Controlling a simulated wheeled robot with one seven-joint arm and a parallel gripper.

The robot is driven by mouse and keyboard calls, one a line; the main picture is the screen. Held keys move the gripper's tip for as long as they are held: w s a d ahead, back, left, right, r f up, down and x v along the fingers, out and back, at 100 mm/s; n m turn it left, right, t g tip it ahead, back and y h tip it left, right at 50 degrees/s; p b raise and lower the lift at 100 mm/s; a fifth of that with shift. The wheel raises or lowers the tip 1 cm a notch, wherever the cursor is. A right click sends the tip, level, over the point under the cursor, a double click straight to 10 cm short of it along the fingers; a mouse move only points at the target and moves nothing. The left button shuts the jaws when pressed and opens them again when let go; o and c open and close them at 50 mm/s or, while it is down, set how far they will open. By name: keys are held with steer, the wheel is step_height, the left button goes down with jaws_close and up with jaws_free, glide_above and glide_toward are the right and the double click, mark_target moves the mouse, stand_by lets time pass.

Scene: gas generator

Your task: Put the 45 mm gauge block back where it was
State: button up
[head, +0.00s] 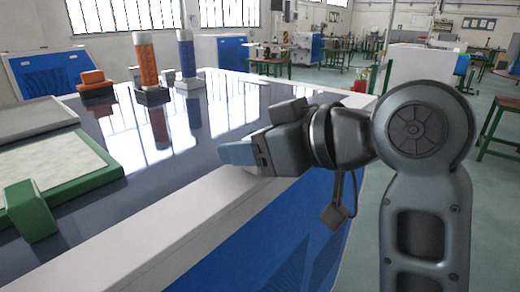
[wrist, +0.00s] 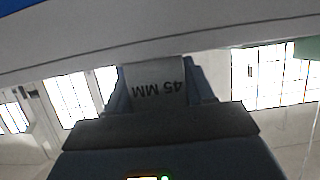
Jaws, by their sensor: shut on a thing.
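The 45 mm gauge block (wrist: 158,86) shows in the wrist view as a pale grey block marked "45 MM", upside down in that view. My gripper (head: 240,153) is shut on it, with a blue finger on each side in the wrist view. In the head view my gripper is low over the near white edge of the dark glossy top, pointing left. The block is mostly hidden there by the fingers. I cannot tell whether it touches the surface. I cannot make out an empty place for the block.
On the dark glossy top (head: 190,140) stand an orange post (head: 147,62) and a blue post (head: 187,58), with an orange item (head: 95,82) beside them. A green-rimmed tray (head: 100,178) and a green block (head: 32,210) are at left. The middle is clear.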

steer(key=c, duration=0.6)
steer(key=shift+r, duration=0.15)
